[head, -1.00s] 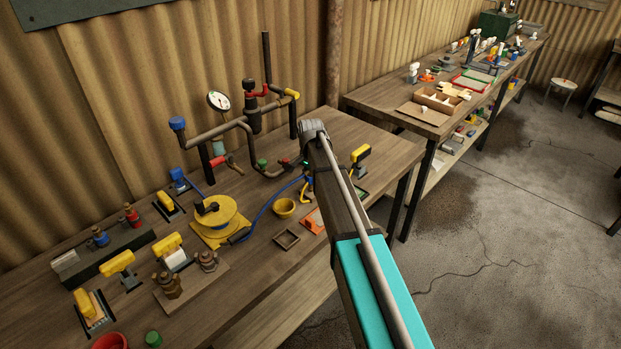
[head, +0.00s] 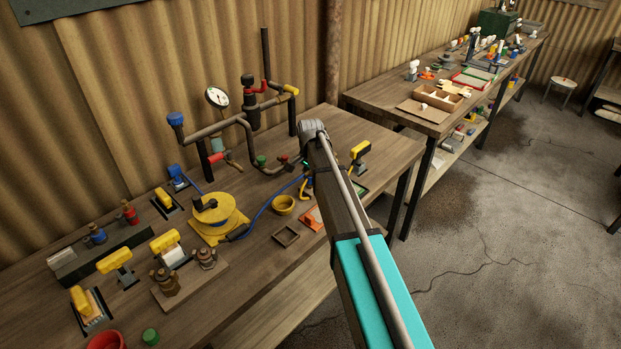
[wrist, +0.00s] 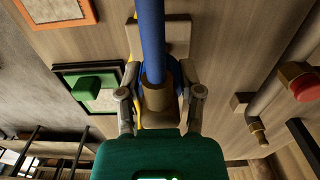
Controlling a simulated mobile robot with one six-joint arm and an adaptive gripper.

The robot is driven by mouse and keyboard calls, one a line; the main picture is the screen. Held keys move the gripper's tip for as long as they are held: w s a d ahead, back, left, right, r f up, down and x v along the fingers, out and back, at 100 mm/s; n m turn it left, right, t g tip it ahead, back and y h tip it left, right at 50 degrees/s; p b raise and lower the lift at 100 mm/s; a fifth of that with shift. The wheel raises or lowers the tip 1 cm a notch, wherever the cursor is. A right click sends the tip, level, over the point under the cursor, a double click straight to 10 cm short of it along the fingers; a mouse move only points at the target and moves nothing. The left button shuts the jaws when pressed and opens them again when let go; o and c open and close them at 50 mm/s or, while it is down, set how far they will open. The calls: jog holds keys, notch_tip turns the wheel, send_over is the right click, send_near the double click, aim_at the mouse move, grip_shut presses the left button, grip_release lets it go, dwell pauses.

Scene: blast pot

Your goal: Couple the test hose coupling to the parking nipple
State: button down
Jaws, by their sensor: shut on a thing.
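My gripper (wrist: 160,94) is shut on the test hose coupling (wrist: 156,98), a brown-tan cylinder between the two fingers in the wrist view. The blue hose (wrist: 151,40) runs from the coupling up the wrist picture. In the head view the blue hose (head: 272,204) runs from the yellow reel (head: 215,216) to behind my arm, which hides the gripper and coupling. I cannot identify the parking nipple for certain. A grey pipe (wrist: 277,101) with a brass end and a red cap (wrist: 304,88) lies to the right of the gripper in the wrist view, apart from it.
Pipework with a gauge (head: 217,97) stands at the back of the bench. A green block (wrist: 96,87) sits on a framed pad beside the gripper.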

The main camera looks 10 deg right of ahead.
jog(key=shift+f, duration=0.25)
jog(key=shift+c, duration=0.8)
grip_release()
jog(key=shift+r, duration=0.2)
